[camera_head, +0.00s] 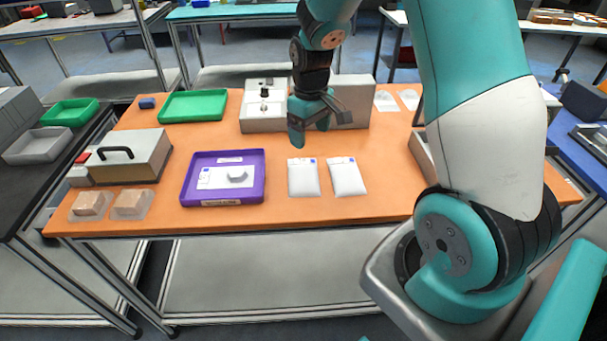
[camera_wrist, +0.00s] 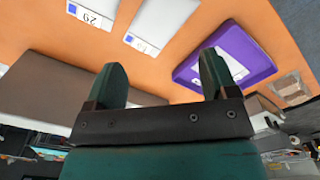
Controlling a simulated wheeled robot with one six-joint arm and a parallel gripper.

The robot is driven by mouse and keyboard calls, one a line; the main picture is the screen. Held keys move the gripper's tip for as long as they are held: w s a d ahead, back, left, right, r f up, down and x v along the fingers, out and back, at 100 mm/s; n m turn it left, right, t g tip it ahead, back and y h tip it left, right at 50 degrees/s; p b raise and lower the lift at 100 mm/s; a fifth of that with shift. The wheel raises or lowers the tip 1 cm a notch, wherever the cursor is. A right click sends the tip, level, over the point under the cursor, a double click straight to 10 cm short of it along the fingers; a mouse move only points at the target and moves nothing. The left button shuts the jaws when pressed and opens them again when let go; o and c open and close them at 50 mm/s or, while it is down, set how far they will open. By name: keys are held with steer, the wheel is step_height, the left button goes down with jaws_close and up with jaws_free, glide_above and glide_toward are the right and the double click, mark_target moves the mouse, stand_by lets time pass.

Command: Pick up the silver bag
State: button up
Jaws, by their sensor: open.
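Two pale silver-white bags, a left one (camera_head: 303,178) and a right one (camera_head: 346,178), lie flat side by side on the orange table (camera_head: 270,222). Each has a small printed label at its top edge. Both show partly at the top of the wrist view, one bag (camera_wrist: 93,12) with a printed number and another bag (camera_wrist: 160,22). My gripper (camera_head: 311,130) hangs above the table, behind the two bags in the head view. Its fingers (camera_wrist: 162,78) are spread and empty, touching no bag.
A purple tray (camera_head: 190,188) holding a white package stands left of the bags. A green tray (camera_head: 193,106), a grey box-shaped device (camera_head: 355,95), a handled case (camera_head: 130,158) and clear-wrapped brown items (camera_head: 91,205) share the table. The orange surface around the bags is clear.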

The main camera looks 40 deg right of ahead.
steer(key=p, duration=0.2)
glide_above(305, 180)
steer(key=f, duration=0.9)
steer(key=shift+s+d+f, duration=0.15)
steer(key=shift+s+d, duration=0.1)
steer(key=shift+d, duration=0.15)
steer(key=shift+w+a+f+p, duration=0.15)
steer(key=shift+f+p, duration=0.55)
steer(key=shift+f, duration=0.7)
steer(key=shift+w+a+f+p, duration=0.1)
steer(key=shift+a+f+p, duration=0.15)
steer(key=shift+f+p, duration=0.75)
steer(key=shift+f+b, duration=0.35)
steer(key=c, duration=1)
